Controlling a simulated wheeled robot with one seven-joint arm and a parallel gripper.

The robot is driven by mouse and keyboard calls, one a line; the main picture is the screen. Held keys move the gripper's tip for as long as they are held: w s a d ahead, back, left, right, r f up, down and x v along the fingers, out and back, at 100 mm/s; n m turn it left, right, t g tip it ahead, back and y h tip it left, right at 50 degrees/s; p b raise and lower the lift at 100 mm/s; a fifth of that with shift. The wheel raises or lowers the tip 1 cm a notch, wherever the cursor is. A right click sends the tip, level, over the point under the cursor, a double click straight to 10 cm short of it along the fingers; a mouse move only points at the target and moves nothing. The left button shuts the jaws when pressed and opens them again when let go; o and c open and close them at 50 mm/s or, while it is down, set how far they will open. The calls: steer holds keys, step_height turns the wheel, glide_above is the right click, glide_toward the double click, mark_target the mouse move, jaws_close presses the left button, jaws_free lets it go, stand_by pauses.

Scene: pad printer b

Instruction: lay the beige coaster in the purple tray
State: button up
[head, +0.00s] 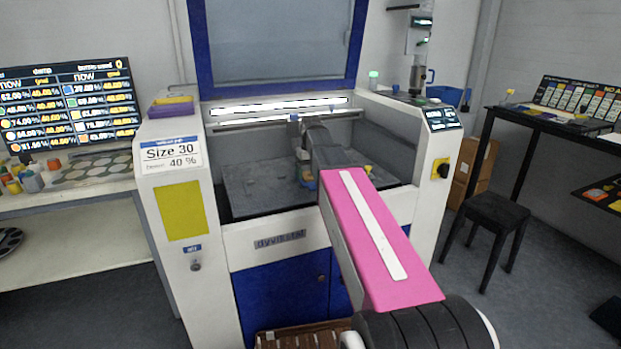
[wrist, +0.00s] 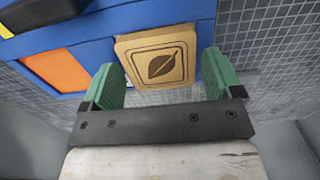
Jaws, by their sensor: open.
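The beige coaster (wrist: 158,52), a square with a dark leaf emblem and border, shows ahead of my gripper (wrist: 160,68) in the wrist view. It sits against a blue fixture (wrist: 75,35). My two green fingers are open and apart, one to each side of the coaster's near part; I cannot tell whether either touches it. In the head view my arm reaches into the printer's bay and hides the coaster. The purple tray (head: 172,111) sits on the printer's left shoulder, with a yellow area at its top; its inside is hard to see.
The white printer (head: 170,225) has side walls around the bay and a blue-framed window (head: 280,45) above. An orange panel (wrist: 57,70) is left of the coaster. A side table (head: 80,200) stands left, a black stool (head: 495,212) right.

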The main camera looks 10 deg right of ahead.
steer(key=c, duration=0.7)
steer(key=shift+o, duration=0.2)
steer(key=shift+r, duration=0.15)
steer(key=shift+r, duration=1.85)
